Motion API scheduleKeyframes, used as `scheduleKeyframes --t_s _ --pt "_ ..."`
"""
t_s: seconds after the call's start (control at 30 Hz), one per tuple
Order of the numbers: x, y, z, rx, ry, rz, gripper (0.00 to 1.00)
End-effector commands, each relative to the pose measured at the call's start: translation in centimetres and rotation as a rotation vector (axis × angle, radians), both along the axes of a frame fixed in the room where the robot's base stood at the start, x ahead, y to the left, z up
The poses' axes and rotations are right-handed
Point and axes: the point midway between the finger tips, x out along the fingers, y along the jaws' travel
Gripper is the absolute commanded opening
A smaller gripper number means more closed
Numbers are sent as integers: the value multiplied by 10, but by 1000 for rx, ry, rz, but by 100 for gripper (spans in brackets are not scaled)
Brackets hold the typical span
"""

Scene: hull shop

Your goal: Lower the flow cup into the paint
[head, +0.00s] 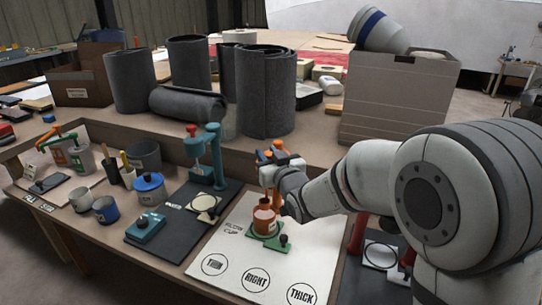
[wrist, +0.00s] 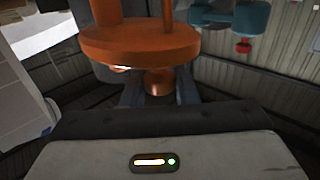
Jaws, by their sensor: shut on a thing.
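My gripper (head: 272,178) is over the pale mat (head: 325,232) in the head view, above an orange pot (head: 264,222) with a pinkish inside, on a green base (head: 270,241). In the wrist view the fingers (wrist: 158,92) are closed about a small copper-orange piece (wrist: 158,82), which looks like part of the flow cup. A wide orange disc (wrist: 140,42) lies just beyond it. My gripper hides much of the cup, so I cannot tell how far it is from the paint.
The mat has circles marked THIN (head: 213,264), RIGHT (head: 256,280) and THICK (head: 301,294). A teal press (head: 214,155) stands left of the gripper, and a blue-lidded can (head: 150,188) further left. Dark rolls (head: 265,92) and a grey crate (head: 397,100) stand behind.

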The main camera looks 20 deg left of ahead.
Motion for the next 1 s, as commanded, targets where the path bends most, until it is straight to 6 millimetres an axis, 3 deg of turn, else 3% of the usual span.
scheduleKeyframes --t_s 0.03,0.4,0.8,0.83,1.0 --pt "0 0 -18 -2 2 1 0" --pt "-1 0 -71 -3 3 1 0" --pt "-1 0 -77 -8 9 2 0" --pt "-1 0 -78 -8 9 2 28" --pt "-1 0 -76 -5 6 1 41"
